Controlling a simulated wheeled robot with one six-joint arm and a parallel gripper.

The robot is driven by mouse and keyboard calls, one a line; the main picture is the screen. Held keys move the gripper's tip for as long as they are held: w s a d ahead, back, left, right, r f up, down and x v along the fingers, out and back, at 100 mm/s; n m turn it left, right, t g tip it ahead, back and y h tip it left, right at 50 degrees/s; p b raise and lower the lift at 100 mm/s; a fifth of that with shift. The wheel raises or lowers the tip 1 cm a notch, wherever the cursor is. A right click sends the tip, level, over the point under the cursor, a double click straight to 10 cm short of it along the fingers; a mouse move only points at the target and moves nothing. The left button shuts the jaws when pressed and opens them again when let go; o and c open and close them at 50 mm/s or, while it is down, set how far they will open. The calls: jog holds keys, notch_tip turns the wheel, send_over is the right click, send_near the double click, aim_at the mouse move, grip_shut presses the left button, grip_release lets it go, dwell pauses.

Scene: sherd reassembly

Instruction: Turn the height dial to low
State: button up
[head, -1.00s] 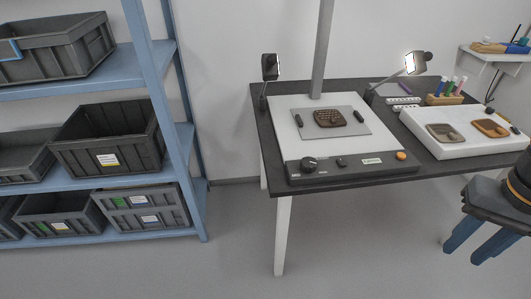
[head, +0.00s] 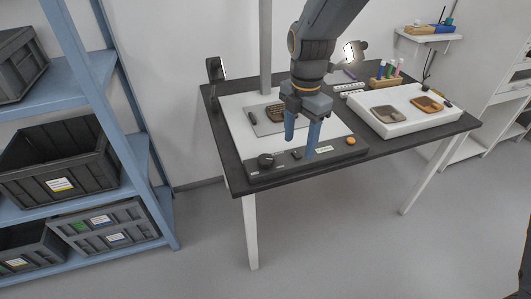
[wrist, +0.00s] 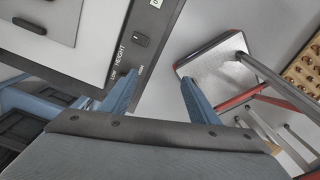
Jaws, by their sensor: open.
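The height dial (head: 265,161) is a round black knob at the left end of the dark control panel (head: 340,157) along the worktable's front edge. Its setting is too small to read. My gripper (head: 299,144) is open and empty, blue fingers pointing down, over the panel to the right of the dial. In the wrist view my gripper (wrist: 158,80) has its left finger over the panel edge. Contact cannot be told.
A small switch (head: 297,154) and an orange button (head: 351,141) share the panel. Sherds lie on a grey mat (head: 249,127) and a white block (head: 378,124). A lamp (head: 214,70) stands at the left. A blue shelf (head: 135,137) with bins is further left.

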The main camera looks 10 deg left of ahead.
aim_at(265, 158)
jog(key=a+n, duration=0.5)
jog(key=a, duration=0.1)
jog(key=a+f+n, duration=0.1)
jog(key=a+n, duration=0.2)
jog(key=shift+w+a+n+p, duration=0.1)
jog(key=shift+w+n+p, duration=0.2)
jog(key=shift+w+p, duration=0.1)
jog(key=shift+a+f, duration=0.1)
jog(key=shift+f, duration=0.15)
jog(key=shift+f+p, duration=0.6)
jog(key=shift+f, duration=2.9)
jog(key=c, duration=1)
jog(key=shift+c, duration=0.2)
